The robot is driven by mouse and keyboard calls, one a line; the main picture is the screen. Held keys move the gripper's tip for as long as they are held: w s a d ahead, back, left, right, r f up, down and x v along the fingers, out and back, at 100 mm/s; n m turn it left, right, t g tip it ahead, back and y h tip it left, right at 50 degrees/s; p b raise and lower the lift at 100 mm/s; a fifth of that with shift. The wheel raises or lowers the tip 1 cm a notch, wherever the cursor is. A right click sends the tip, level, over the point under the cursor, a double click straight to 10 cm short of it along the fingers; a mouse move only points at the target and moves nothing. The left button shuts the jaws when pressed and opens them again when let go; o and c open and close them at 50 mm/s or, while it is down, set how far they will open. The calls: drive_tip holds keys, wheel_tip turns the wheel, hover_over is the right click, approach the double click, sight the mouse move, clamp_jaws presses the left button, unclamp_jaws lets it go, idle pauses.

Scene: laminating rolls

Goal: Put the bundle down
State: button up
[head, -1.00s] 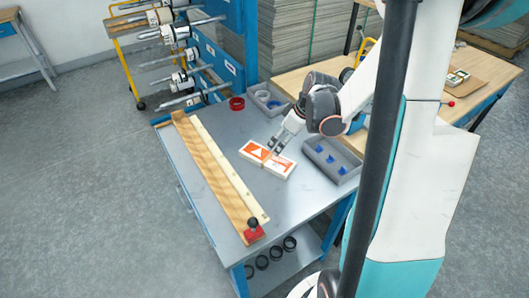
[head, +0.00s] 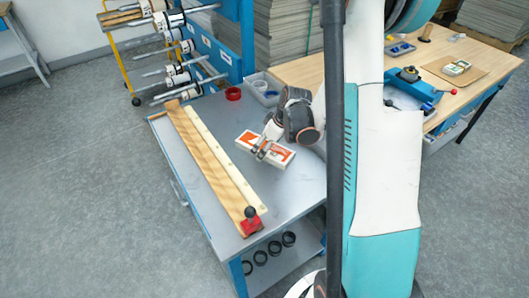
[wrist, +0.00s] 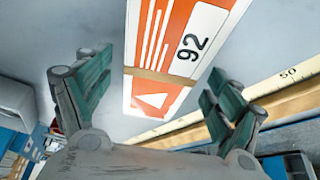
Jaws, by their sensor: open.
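The bundle (head: 249,140) is a flat orange-and-white pack lying on the grey metal table. In the wrist view the bundle (wrist: 181,50) shows a "92", a white triangle and a tan band across it. My gripper (head: 264,150) is over the middle of the bundle, reaching in from the upper right. In the wrist view my gripper (wrist: 160,68) is open, one green-padded finger on each side of the bundle, with gaps between. I cannot tell how far the fingertips are above the tabletop. My fingers hide part of the bundle in the head view.
A long wooden ruler board (head: 212,165) with a red-and-black slider (head: 251,221) lies left of the bundle. A red ring (head: 233,94) and a grey bin (head: 262,88) stand at the back. Bare tabletop (head: 290,195) lies in front of the bundle.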

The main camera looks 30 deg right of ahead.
drive_tip(key=shift+f, duration=0.15)
drive_tip(key=shift+c, duration=0.2)
drive_tip(key=c, duration=1.4)
drive_tip(key=shift+c, duration=0.2)
